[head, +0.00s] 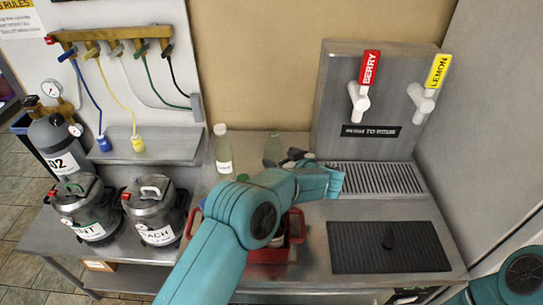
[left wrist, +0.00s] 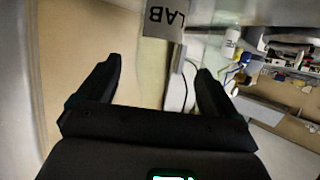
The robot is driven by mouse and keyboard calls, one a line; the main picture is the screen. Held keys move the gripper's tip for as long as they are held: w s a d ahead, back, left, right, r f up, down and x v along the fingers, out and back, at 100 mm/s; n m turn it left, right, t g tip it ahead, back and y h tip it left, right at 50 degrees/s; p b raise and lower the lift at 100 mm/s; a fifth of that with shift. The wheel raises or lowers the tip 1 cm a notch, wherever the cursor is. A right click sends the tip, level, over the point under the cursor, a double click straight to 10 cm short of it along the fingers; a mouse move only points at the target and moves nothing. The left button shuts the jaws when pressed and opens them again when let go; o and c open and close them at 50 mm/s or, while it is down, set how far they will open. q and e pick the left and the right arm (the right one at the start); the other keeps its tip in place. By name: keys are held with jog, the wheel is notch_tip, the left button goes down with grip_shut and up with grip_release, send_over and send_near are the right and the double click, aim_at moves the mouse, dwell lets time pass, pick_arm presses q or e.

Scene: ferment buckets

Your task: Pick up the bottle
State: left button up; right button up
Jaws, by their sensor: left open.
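A clear, greenish bottle (head: 272,148) stands upright at the back of the steel counter, its lower part hidden by my left gripper (head: 292,156). A second clear bottle (head: 223,152) with a white cap and pale label stands to its left. The left gripper's dark fingers are beside the greenish bottle. I cannot tell whether the bottle is fully between the fingers. My right gripper is out of view.
A red crate (head: 296,228) sits under my left arm. A steel dispenser (head: 375,100) with two taps and a slotted drip tray (head: 375,180) stands at the right, behind a black mat (head: 345,250). Two metal kegs (head: 88,210) stand at the left.

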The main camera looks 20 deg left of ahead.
aim_at(278, 155)
pick_arm(q)
jog(key=shift+w+a+f, duration=0.2)
jog(key=shift+w+a, duration=0.1)
jog(key=shift+w, duration=0.15)
jog(key=shift+w+a+p, duration=0.2)
jog(key=shift+a+p, duration=0.05)
jog(key=shift+p, duration=0.1)
jog(key=p+x, duration=0.1)
jog(key=x, duration=0.3)
jog(key=shift+w, duration=0.1)
jog(key=shift+w+a+f, duration=0.1)
jog(key=shift+w+a, duration=0.05)
jog(key=shift+w, duration=0.1)
jog(key=shift+s, duration=0.1)
jog(key=shift+a, duration=0.1)
jog(key=c, duration=1.2)
